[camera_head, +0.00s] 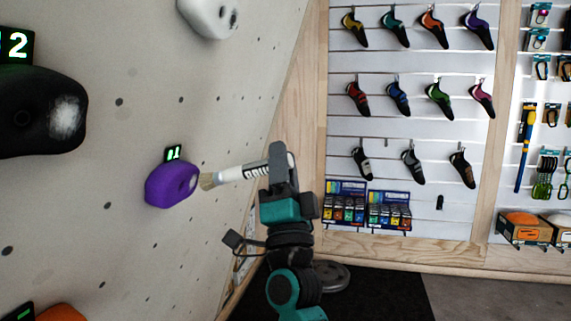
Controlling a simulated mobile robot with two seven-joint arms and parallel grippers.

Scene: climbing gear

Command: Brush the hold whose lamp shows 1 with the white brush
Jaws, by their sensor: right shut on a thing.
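A purple hold (171,186) is on the climbing wall, left of centre, with a pale chalk patch on its right side. The small lamp (173,153) just above it is seen at a slant, and its green digit looks like a 1. My right gripper (279,165) is shut on the white brush (238,173). The brush points left, and its tan bristles lie right at the purple hold's right edge. I cannot tell whether they touch it. My left gripper is not in view.
A black hold (38,112) with chalk sits at the left under a lamp (15,46) showing 2. A white hold (208,16) is at the top. An orange hold (61,313) is at the bottom left by another lamp (20,312). A shoe display wall (408,60) stands behind.

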